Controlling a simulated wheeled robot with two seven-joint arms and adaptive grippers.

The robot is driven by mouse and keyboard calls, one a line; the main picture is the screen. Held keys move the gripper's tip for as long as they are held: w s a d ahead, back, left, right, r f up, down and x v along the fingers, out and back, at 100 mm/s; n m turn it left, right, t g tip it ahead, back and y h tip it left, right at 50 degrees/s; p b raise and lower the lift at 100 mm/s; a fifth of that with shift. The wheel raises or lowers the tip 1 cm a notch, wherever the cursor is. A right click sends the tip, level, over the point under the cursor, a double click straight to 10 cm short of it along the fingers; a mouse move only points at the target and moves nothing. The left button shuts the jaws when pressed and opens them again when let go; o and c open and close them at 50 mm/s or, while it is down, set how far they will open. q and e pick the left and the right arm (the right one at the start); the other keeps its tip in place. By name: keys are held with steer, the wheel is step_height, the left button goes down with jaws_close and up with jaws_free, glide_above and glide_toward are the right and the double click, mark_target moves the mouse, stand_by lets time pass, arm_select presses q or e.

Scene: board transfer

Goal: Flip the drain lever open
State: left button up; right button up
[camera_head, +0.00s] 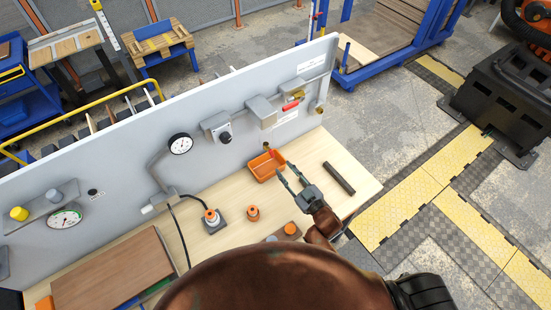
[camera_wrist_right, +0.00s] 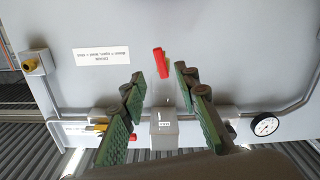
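The red drain lever (camera_wrist_right: 160,62) is on the grey panel, beside a white label, in the right wrist view, which looks at the panel upside down. In the head view a small red part (camera_head: 278,156), seemingly this lever, shows low on the panel by the orange bin. My right gripper (camera_head: 287,173) is open and empty in front of the panel. In the right wrist view its green-padded fingers (camera_wrist_right: 160,76) stand either side of the lever, apart from it. How near they are in depth is hard to tell. My left gripper is not in view.
A second red handle (camera_head: 291,105) sits higher on the panel by a yellow fitting. A grey box (camera_wrist_right: 163,126) and pipe run above the lever. On the wooden bench stand an orange bin (camera_head: 258,172), a dark bar (camera_head: 339,178) and orange-topped parts (camera_head: 252,213).

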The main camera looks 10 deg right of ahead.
mark_target(273, 155)
steer(key=p+x, duration=0.1)
steer(key=x, duration=0.6)
steer(key=shift+w, duration=0.2)
steer(key=shift+c, duration=0.6)
jaws_close()
